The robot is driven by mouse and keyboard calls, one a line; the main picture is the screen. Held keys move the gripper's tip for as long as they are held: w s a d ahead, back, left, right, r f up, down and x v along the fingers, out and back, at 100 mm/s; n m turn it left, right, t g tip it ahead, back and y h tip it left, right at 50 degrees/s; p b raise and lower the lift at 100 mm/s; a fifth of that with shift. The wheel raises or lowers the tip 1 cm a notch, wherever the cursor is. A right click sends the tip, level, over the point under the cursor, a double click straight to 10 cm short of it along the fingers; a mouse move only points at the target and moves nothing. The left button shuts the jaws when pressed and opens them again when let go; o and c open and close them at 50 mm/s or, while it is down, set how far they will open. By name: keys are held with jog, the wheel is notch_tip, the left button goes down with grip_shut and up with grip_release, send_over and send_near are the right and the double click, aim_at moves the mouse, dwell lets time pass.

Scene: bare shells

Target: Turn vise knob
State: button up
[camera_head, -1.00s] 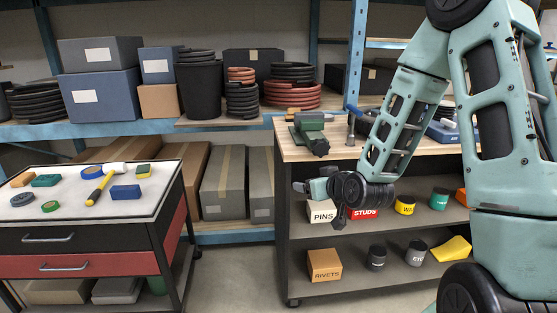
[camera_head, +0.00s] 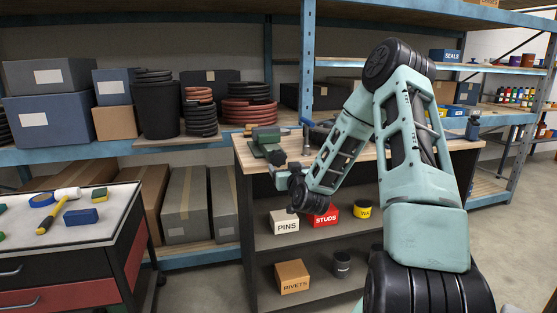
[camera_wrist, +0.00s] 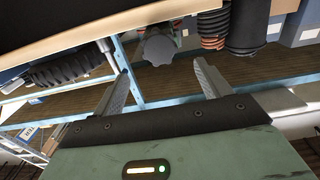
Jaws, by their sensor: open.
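A green vise (camera_head: 265,137) stands at the left end of the wood-topped workbench (camera_head: 358,163). Its dark lobed knob (camera_head: 278,157) faces the bench's front edge. In the wrist view the grey knob (camera_wrist: 159,49) lies beyond my fingertips, between their lines and apart from both. My gripper (camera_wrist: 161,75) is open and empty, with one finger on each side of the picture. In the head view my gripper (camera_head: 279,176) is just below and in front of the knob, partly hidden by my dark wrist.
Below the benchtop are a PINS box (camera_head: 285,222), a red STUDS box (camera_head: 324,215) and a RIVETS box (camera_head: 292,277). A tool cart (camera_head: 98,232) stands at left. Tall shelving (camera_head: 200,149) holds boxes and coiled hoses behind. Floor is clear at right.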

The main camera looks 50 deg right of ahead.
aim_at(279, 159)
jog(key=p+x, duration=0.1)
jog(key=x, duration=0.7)
jog(key=shift+w+d, duration=0.15)
jog(key=shift+w, duration=0.1)
jog(key=c, duration=1)
